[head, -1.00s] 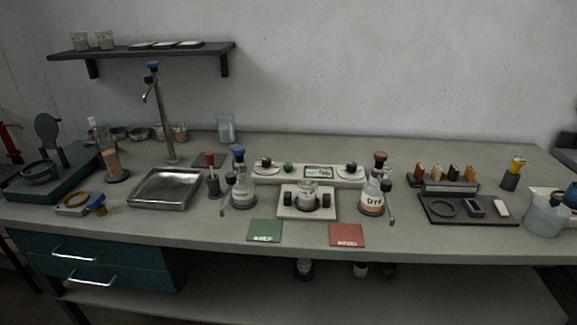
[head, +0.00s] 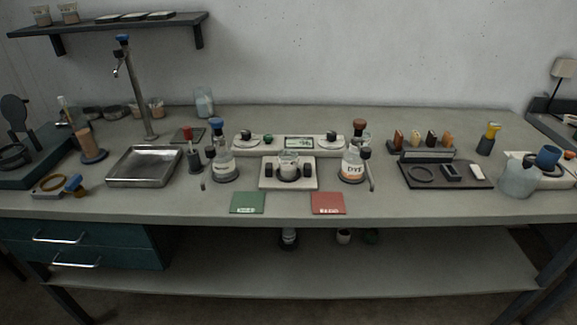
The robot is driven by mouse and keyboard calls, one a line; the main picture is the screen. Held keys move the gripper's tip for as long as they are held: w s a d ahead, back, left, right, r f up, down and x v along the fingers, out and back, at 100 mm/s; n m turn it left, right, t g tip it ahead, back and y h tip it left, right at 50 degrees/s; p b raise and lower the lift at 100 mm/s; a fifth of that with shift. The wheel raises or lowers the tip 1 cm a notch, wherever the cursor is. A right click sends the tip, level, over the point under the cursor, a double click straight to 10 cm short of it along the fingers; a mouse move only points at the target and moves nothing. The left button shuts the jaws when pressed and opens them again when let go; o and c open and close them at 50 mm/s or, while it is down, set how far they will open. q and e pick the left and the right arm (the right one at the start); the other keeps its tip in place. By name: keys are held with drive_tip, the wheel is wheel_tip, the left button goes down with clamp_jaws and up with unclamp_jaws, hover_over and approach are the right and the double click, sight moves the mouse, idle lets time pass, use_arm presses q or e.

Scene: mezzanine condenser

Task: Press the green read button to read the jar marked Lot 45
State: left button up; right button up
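A small green button (head: 268,139) sits on the white console (head: 258,147) at the middle back of the bench, left of its small lit display (head: 299,142). A black knob stands at each end of the console. In front of it a glass jar (head: 289,160) sits on a white stand (head: 287,186) between two dark clamps. No Lot 45 marking can be read on it. Other jars (head: 289,238) stand on the lower shelf, their labels too small to read. Neither of my grippers is in view.
Two flasks, one blue-topped (head: 223,165) and one brown-topped (head: 353,166), flank the stand. Green (head: 248,203) and red (head: 328,204) cards lie at the bench's front edge. A metal tray (head: 144,181) is left; a dark rack tray (head: 446,186) is right.

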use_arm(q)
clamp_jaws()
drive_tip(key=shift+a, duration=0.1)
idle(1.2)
